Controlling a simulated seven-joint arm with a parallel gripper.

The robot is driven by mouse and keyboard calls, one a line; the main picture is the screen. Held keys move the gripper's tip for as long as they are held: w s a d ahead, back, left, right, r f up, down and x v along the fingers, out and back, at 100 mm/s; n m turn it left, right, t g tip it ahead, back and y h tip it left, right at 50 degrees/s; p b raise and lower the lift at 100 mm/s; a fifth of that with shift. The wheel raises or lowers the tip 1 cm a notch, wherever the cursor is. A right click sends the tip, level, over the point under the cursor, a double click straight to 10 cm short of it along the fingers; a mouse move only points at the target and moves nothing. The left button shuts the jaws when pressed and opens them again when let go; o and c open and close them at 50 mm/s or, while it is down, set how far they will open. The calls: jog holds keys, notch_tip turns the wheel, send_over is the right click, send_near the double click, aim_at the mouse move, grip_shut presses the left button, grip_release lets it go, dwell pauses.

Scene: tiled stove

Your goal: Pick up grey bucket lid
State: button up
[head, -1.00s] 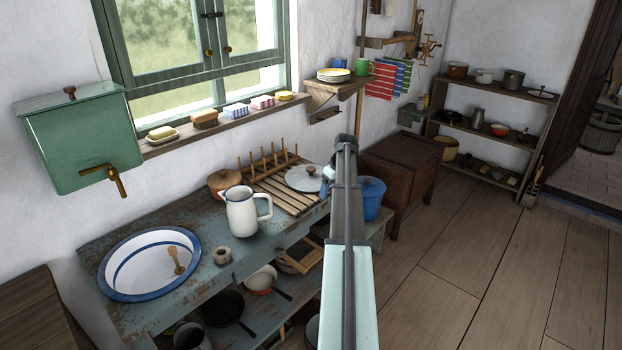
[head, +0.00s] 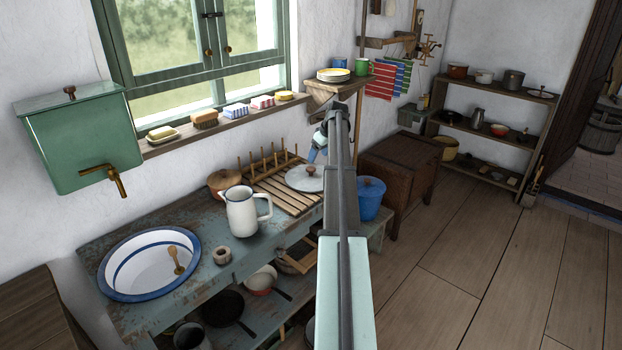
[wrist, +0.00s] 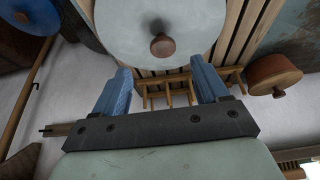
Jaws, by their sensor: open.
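The grey bucket lid (head: 300,181) is a round pale disc with a brown wooden knob. It lies at the right end of the wooden dish rack (head: 283,196) on the worn blue counter. In the wrist view the lid (wrist: 188,24) is at the top middle, with its knob just beyond the fingertips. My gripper (wrist: 161,68) is open, with two blue fingers apart and nothing between them. In the head view my gripper (head: 314,153) hangs above the lid, partly hidden by my arm.
A white enamel jug (head: 240,212), a brown lidded pot (head: 222,184) and a wash basin (head: 150,265) stand on the counter. A blue lidded bucket (head: 369,198) stands right of the lid. The rack's upright pegs (head: 266,161) rise behind. A wall shelf (head: 338,88) with plates is above.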

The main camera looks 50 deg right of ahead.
aim_at(311, 168)
jog(key=shift+a+x, duration=0.2)
jog(key=shift+x, duration=3.8)
jog(key=shift+w+r, duration=0.1)
jog(key=shift+w, duration=0.05)
grip_shut()
